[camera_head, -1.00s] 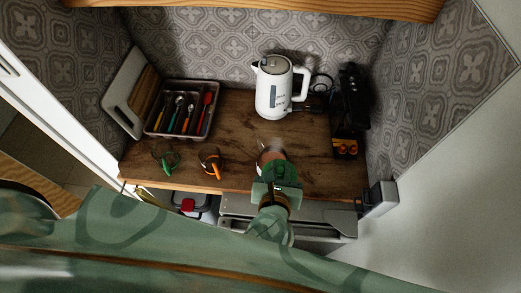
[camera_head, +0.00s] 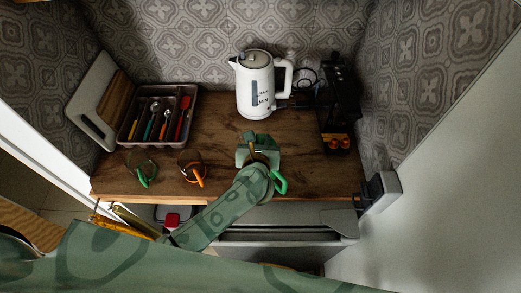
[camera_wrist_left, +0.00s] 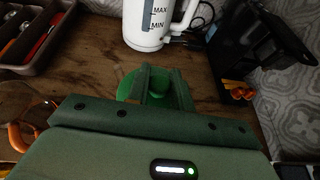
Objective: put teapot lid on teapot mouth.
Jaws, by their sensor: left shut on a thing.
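The green round teapot lid (camera_wrist_left: 129,86) with its knob shows in the left wrist view, between and under my fingers. My left gripper (camera_wrist_left: 157,80) is shut on the lid by its knob; in the head view the same gripper (camera_head: 256,138) is over the middle of the wooden counter. A green curved handle, which looks like the teapot's (camera_head: 279,183), sticks out to the right of my left forearm. The rest of the teapot is hidden under my gripper and arm, so I cannot tell whether the lid touches its mouth. My right gripper is out of view.
A white kettle (camera_head: 258,88) stands behind, with a black machine (camera_head: 338,95) on the right. Two glass cups, one with a green handle (camera_head: 143,170) and one with an orange handle (camera_head: 195,172), stand left. A cutlery tray (camera_head: 190,92) and cutting board (camera_head: 90,100) are behind them.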

